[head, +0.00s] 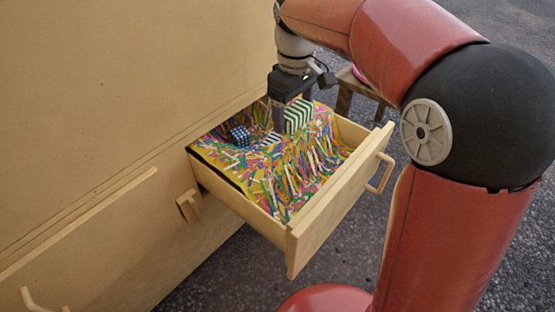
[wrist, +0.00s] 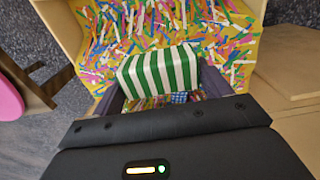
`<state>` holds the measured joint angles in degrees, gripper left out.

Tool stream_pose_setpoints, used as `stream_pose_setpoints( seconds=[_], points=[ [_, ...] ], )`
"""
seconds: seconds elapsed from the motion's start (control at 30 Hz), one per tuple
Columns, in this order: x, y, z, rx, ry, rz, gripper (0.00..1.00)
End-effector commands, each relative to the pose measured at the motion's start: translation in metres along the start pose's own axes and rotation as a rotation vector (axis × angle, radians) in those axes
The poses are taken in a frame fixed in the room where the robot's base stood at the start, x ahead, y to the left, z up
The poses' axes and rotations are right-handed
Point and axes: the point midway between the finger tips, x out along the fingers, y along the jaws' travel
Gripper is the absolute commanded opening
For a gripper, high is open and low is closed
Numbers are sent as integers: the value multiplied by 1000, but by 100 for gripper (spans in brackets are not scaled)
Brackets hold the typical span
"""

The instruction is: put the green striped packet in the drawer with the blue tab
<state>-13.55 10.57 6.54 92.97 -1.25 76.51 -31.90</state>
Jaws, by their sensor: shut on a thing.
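The green-and-white striped packet (head: 298,116) is held between the fingers of my gripper (head: 290,112), over the back part of an open wooden drawer (head: 335,205). In the wrist view the packet (wrist: 160,70) sits crosswise between the two dark fingers (wrist: 162,92). I cannot tell whether its underside touches the drawer's contents. The drawer is lined with yellow, multicoloured sprinkle-like strips. No blue tab shows on the parts of the drawer in view.
A dark blue checked packet (head: 240,136) lies in the drawer, left of my gripper, with a striped item (head: 271,138) beside it. Another drawer front (head: 85,235) is at lower left. A wooden stool (head: 352,84) with something pink stands behind. Grey ground lies right of the cabinet.

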Motion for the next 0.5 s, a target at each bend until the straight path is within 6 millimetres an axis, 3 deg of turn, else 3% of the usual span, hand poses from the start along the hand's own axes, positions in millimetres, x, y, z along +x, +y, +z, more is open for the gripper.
stream_pose_setpoints(
  seconds=[0.03, 0.3, 0.5],
  points=[
    [19, 0, 1, 1, -4, -3, 54],
    [88, 0, 1, 1, -4, -2, 54],
    [114, 0, 0, 1, -1, 0, 54]
  ],
)
